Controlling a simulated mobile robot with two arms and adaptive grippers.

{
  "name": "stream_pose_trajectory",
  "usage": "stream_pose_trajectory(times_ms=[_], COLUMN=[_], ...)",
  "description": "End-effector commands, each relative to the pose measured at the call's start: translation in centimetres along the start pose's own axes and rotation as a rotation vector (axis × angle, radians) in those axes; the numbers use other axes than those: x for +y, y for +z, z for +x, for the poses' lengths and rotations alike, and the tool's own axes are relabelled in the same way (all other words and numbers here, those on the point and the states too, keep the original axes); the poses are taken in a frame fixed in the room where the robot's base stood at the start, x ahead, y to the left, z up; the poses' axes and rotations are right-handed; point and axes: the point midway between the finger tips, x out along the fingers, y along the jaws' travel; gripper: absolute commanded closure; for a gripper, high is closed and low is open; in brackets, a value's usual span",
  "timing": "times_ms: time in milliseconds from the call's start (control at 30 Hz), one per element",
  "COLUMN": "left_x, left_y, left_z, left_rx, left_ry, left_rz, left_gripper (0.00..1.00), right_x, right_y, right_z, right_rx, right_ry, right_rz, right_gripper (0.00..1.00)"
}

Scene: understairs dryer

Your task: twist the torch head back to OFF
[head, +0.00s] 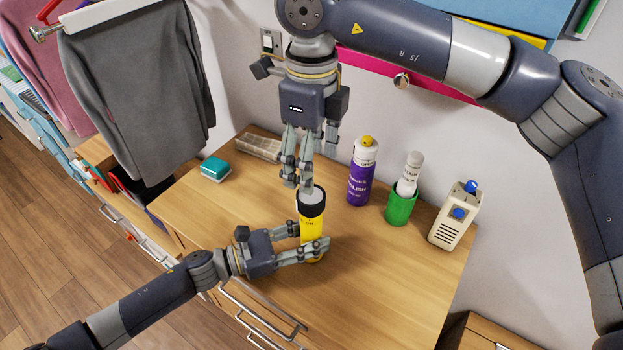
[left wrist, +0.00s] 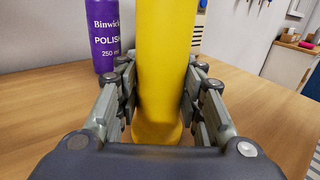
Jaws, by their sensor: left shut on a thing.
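The torch (head: 312,228) stands upright on the wooden top, with a yellow body and a black head (head: 312,203) with a pale grey top face. My left gripper (head: 311,237) is shut on the lower part of the yellow body. In the left wrist view the yellow body (left wrist: 162,75) stands between both fingers, and the head is out of frame. My right gripper (head: 298,186) points down from above, its fingertips beside or just above the torch head. I cannot tell whether they touch it or how far apart they are. No OFF mark is readable.
A purple polish bottle (head: 362,172), a green cup (head: 401,206) holding a white bottle, and a cream box with blue knobs (head: 455,216) stand right of the torch. A teal block (head: 215,169) and a clear tray (head: 259,147) lie left. Grey clothing (head: 140,90) hangs at the left.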

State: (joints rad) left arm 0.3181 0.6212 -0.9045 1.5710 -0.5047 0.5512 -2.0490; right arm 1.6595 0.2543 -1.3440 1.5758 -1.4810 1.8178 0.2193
Motion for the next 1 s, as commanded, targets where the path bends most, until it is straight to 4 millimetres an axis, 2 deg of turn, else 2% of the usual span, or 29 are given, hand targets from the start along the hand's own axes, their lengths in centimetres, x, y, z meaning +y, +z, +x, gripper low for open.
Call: stream_pose_trajectory(times_ms=[100,200,600,633,733,1000], left_x=[0.0,0.0,0.0,0.0,0.1,0.0], left_y=[0.0,0.0,0.0,0.0,0.0,0.0], left_z=[0.0,0.0,0.0,0.0,0.0,0.0], left_rx=[0.000,0.000,0.000,0.000,0.000,0.000], left_ry=[0.001,0.001,0.001,0.001,0.001,0.001], left_rz=[0.000,0.000,0.000,0.000,0.000,0.000], left_gripper=[0.96,0.96,0.96,0.62,0.41,0.41], right_x=[0.0,0.0,0.0,0.0,0.0,0.0], right_y=[0.0,0.0,0.0,0.0,0.0,0.0], right_z=[-1.6,-2.4,-2.6,-2.6,-2.6,-2.6], right_rx=[0.000,0.000,0.001,0.001,0.001,0.001], right_ry=[-0.001,-0.001,0.000,0.000,0.000,0.000], right_rz=[0.000,0.000,0.000,0.000,0.000,0.000], right_gripper=[0.34,0.34,0.34,0.34,0.34,0.34])
